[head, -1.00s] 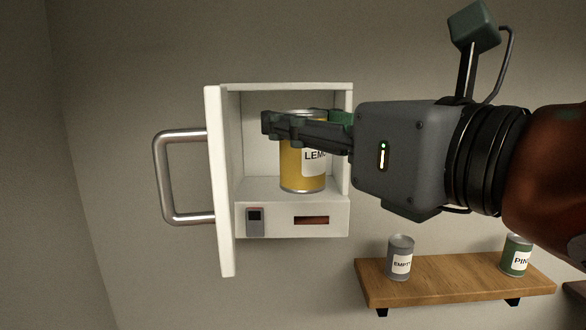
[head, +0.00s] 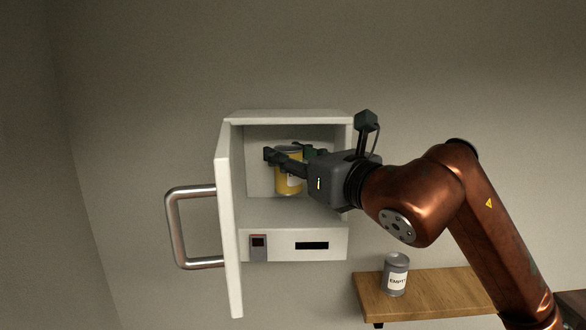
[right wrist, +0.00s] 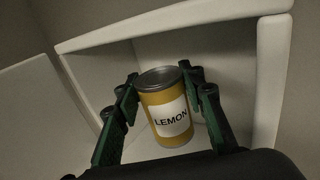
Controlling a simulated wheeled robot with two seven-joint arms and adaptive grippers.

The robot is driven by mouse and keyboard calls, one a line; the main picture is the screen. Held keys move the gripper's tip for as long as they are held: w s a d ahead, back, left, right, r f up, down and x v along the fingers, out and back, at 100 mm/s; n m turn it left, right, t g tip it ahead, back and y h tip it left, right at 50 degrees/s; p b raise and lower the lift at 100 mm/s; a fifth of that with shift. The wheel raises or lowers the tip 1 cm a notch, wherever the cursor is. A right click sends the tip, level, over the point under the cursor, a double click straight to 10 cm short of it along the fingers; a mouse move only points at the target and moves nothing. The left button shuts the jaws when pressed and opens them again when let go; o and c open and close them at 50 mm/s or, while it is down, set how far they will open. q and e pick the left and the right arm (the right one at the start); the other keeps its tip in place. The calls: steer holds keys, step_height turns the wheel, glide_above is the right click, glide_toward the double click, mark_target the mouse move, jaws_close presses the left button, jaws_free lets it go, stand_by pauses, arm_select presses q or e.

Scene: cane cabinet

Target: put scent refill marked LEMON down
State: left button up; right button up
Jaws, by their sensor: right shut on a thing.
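The yellow LEMON refill (head: 287,181) is a can with a grey lid, upright inside the open white cabinet (head: 232,160), towards its back. In the right wrist view the can (right wrist: 158,105) shows its white LEMON label between the green-padded fingers. My right gripper (head: 288,153) reaches in from the right and is shut on the can near its top. The can's base is close to the cabinet floor; I cannot tell if it touches. My left gripper is not in view.
The cabinet door with its metal handle (head: 171,228) stands open at the left. The cabinet front has a small grey device (head: 258,247) and a dark slot (head: 312,245). Below right, a grey EMPTY can (head: 396,274) stands on a wooden shelf (head: 430,291).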

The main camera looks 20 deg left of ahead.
mark_target(298, 181)
steer(key=shift+d+f, duration=0.2)
steer(key=shift+f, duration=0.4)
step_height(298, 181, down, 2)
steer(key=shift+s+a+f+p, duration=0.1)
steer(key=shift+f+p, duration=0.1)
steer(key=shift+p, duration=0.3)
steer(key=shift+w+f+p, duration=0.15)
steer(key=shift+w+p, duration=0.05)
steer(key=shift+p, duration=0.15)
steer(key=shift+a+f, duration=0.1)
steer(key=shift+f, duration=0.05)
steer(key=shift+f, duration=0.1)
steer(key=shift+f, duration=0.1)
steer(key=o, duration=1.2)
steer(key=shift+c, duration=0.2)
